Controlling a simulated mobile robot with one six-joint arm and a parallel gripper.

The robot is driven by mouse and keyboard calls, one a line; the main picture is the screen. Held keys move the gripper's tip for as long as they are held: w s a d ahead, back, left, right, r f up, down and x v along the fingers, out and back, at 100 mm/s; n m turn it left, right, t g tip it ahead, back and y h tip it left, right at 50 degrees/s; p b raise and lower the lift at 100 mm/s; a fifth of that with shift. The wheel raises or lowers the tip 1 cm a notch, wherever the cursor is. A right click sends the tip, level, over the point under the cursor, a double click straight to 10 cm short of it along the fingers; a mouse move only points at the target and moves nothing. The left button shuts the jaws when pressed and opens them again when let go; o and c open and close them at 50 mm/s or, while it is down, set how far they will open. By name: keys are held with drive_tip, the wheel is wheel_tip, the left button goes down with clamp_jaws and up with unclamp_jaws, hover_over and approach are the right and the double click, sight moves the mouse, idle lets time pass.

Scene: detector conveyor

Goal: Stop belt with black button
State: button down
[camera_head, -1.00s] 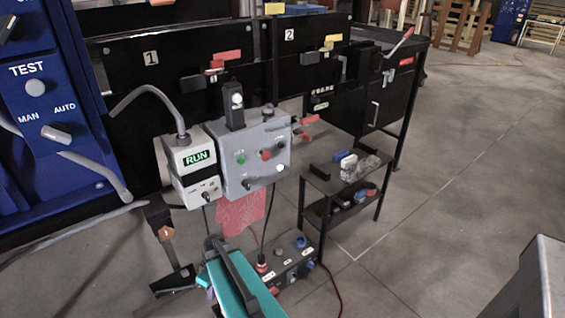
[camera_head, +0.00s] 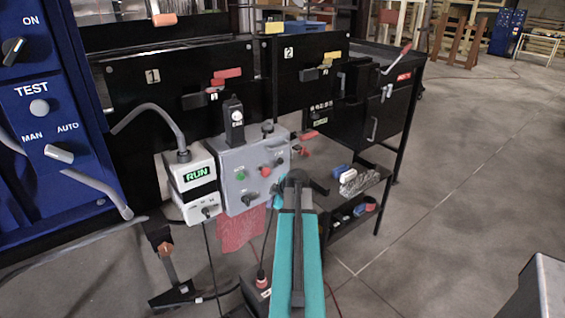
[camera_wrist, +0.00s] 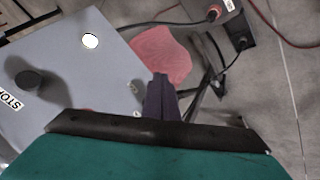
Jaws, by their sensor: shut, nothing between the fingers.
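The grey control box (camera_head: 234,158) hangs below the black panels, left of my gripper in the head view. Its front has a green button (camera_head: 241,175), a red button (camera_head: 265,171) and a dark control (camera_head: 248,200) low on the face. In the wrist view, a round black button (camera_wrist: 28,82) stands out from the grey face beside a STOP label (camera_wrist: 10,100). My gripper (camera_wrist: 160,85) is shut and empty, right of this button and apart from it. In the head view my gripper (camera_head: 297,180) is just right of the box, its tips partly hidden.
A display box (camera_head: 190,172) reading RUN adjoins the control box on the left. A small black shelf (camera_head: 350,211) with objects stands behind my arm. Cables run down to the floor.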

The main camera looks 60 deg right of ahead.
sight(281, 161)
drive_tip(key=s+d+r+n+t+h, duration=0.1)
drive_tip(key=s+d+r+h, duration=0.1)
drive_tip(key=s+d+r, duration=0.5)
drive_tip(key=d+r, duration=0.3)
drive_tip(key=shift+d, duration=0.3)
drive_tip(key=shift+w+r, duration=0.1)
drive_tip(key=w+d+p, duration=0.1)
drive_tip(key=w+d, duration=0.1)
drive_tip(key=w, duration=0.6)
drive_tip(key=shift+d+p, duration=0.35)
drive_tip(key=shift+p, duration=0.05)
drive_tip(key=shift+w+d+b, duration=0.15)
drive_tip(key=shift+w+b, duration=0.2)
drive_tip(key=shift+w, duration=0.2)
drive_tip(key=shift+w+d+b, duration=0.15)
drive_tip(key=shift+w+b, duration=0.15)
drive_tip(key=shift+w, duration=0.2)
idle(2.7)
drive_tip(key=shift+s, duration=0.1)
drive_tip(key=shift+s+a+b, duration=0.3)
drive_tip(key=shift+s+b, duration=0.15)
drive_tip(key=shift+s, duration=0.3)
drive_tip(key=shift+s, duration=0.1)
idle(0.4)
